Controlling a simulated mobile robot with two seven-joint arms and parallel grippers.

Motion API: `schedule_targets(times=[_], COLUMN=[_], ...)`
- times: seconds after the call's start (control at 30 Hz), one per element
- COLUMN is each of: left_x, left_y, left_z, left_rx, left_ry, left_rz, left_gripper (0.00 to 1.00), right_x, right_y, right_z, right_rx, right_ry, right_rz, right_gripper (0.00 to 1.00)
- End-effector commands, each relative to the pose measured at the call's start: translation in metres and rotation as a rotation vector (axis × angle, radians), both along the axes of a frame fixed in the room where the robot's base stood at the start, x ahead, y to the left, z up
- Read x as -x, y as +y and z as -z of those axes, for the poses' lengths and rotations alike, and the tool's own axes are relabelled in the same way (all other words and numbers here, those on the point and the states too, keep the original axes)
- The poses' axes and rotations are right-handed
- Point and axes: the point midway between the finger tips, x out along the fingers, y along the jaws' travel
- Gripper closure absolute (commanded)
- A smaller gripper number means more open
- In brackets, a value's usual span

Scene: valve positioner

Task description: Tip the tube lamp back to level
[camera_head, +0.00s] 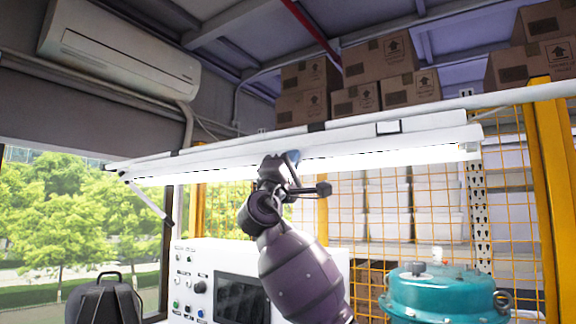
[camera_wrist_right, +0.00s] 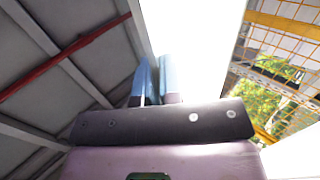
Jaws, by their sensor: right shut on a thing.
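The tube lamp (camera_head: 400,140) is a long white fixture with a lit lower side, hanging across the head view. Its right end sits higher in the picture than its left end; perspective may add to this slope. My right gripper (camera_head: 291,158) reaches up from below to the lamp's near lower edge, around the middle of its length. In the right wrist view the blue fingers (camera_wrist_right: 157,82) are close together at the edge of the bright lamp (camera_wrist_right: 205,45), shut on it. The exact contact is partly hidden. My left gripper is not in view.
A white rail (camera_head: 500,98) runs just above the lamp. A teal round housing (camera_head: 435,291) stands below right, and a control panel (camera_head: 205,285) below left. A yellow mesh fence (camera_head: 520,190) and shelves with cartons (camera_head: 385,70) are behind. A backpack (camera_head: 104,300) is at lower left.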

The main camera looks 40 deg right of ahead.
Motion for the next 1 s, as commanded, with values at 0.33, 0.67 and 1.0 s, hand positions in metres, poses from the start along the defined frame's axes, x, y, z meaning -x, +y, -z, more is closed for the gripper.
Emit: schedule_targets(times=[0.33, 0.67, 1.0], left_x=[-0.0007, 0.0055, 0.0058], left_y=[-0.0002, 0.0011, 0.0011], left_z=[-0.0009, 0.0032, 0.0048], left_rx=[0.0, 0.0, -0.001], left_ry=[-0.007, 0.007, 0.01], left_rz=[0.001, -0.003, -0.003], left_gripper=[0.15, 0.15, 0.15], right_x=[-0.0045, -0.0042, -0.0032], right_y=[-0.0058, -0.0052, -0.0043], right_z=[0.0078, 0.0072, 0.0058], right_rx=[-0.016, -0.014, -0.01], right_ry=[0.011, 0.01, 0.007], right_rz=[0.001, 0.001, 0.001], right_gripper=[1.0, 0.69, 0.69])
